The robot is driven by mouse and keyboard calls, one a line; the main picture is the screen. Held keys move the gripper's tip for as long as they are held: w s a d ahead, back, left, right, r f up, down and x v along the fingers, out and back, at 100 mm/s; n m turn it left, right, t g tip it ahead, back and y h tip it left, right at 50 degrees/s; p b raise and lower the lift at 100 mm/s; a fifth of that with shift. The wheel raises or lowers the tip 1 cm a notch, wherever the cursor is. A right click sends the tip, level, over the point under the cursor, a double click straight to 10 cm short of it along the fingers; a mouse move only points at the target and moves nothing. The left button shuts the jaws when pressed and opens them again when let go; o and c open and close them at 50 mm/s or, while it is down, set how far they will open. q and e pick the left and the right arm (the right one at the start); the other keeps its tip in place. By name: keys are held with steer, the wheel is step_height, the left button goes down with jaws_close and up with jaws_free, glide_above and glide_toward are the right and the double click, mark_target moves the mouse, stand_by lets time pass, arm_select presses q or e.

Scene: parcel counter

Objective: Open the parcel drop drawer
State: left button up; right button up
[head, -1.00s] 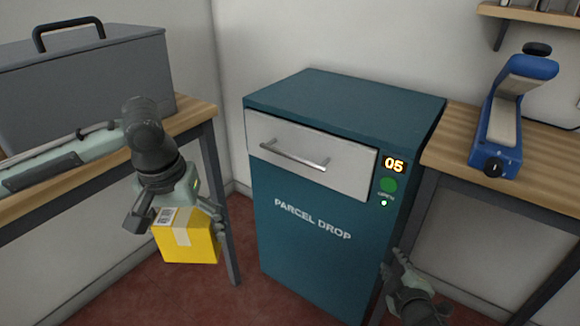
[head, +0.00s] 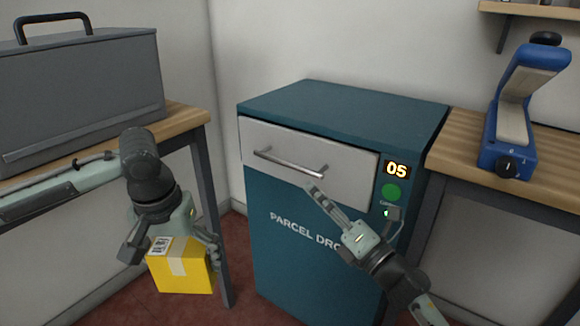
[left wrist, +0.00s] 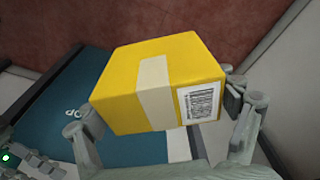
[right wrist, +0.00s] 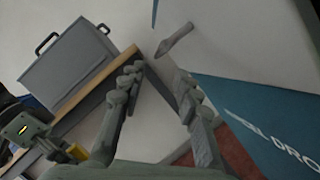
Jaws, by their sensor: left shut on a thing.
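The teal parcel drop cabinet (head: 290,245) has a pale drawer front (head: 345,174) that looks shut. A metal bar handle (head: 290,162) crosses the front; it also shows in the right wrist view (right wrist: 175,40), ahead of the fingers. My right gripper (head: 352,200) is open and empty, in front of the cabinet, below and right of the handle. It looks apart from the handle. My left gripper (head: 172,262) is shut on a yellow parcel (head: 178,270) with a label and pale tape, held left of the cabinet. The parcel fills the left wrist view's middle (left wrist: 155,85).
A grey case (head: 85,95) stands on the left table. A blue device (head: 515,115) stands on the right table. Dark red floor shows left of the cabinet.

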mark_target(288, 164)
steer(key=x, duration=1.1)
steer(key=shift+r, duration=0.1)
jaws_close()
